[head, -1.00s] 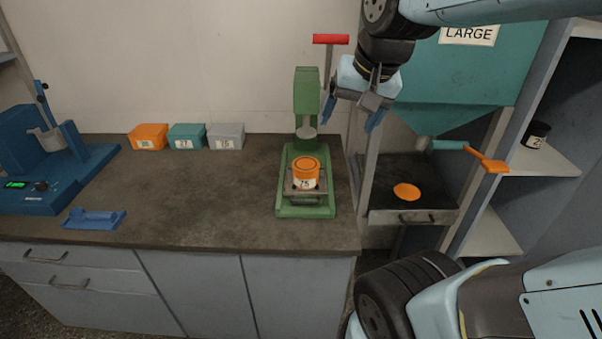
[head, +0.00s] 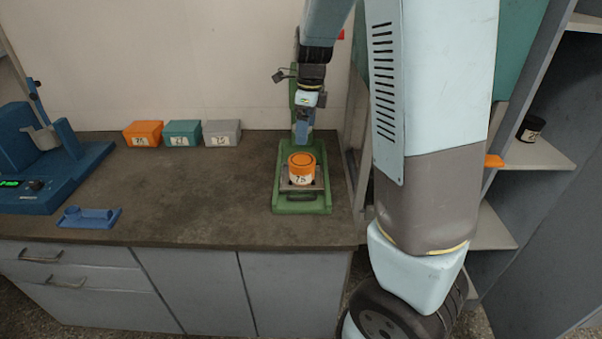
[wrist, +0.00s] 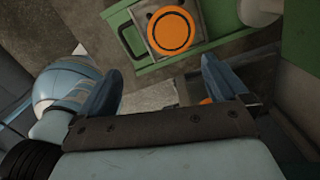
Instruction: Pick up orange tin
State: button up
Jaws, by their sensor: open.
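The orange tin (head: 301,167) has an orange lid and a pale label reading 75. It stands upright on the small plate of the green press (head: 302,207) at the counter's right end. In the wrist view its round orange lid (wrist: 172,30) shows at the top, beyond the fingertips. My gripper (head: 303,138) is above and behind the tin in the head view, apart from it. In the wrist view my gripper (wrist: 165,78) has its two blue fingers wide apart, with nothing between them. My arm hides much of the press's upright.
Orange (head: 143,133), teal (head: 183,133) and grey (head: 222,132) boxes stand at the back of the counter (head: 190,190). A blue holder (head: 89,217) lies front left, beside a blue machine (head: 40,165). A dark tin (head: 531,128) sits on the right shelf. The counter's middle is clear.

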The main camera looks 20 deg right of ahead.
aim_at(302, 159)
jog(key=w+f+m, duration=0.1)
jog(key=f, duration=0.4)
jog(key=f+m, duration=0.1)
jog(key=f, duration=0.3)
jog(key=w+f+m, duration=0.1)
jog(key=f, duration=0.4)
jog(key=shift+w+a+f+h, duration=0.1)
jog(key=shift+w+f+h, duration=0.2)
jog(key=shift+f, duration=0.05)
jog(key=c, duration=0.8)
jog(key=shift+c, duration=0.2)
jog(key=shift+r, duration=0.15)
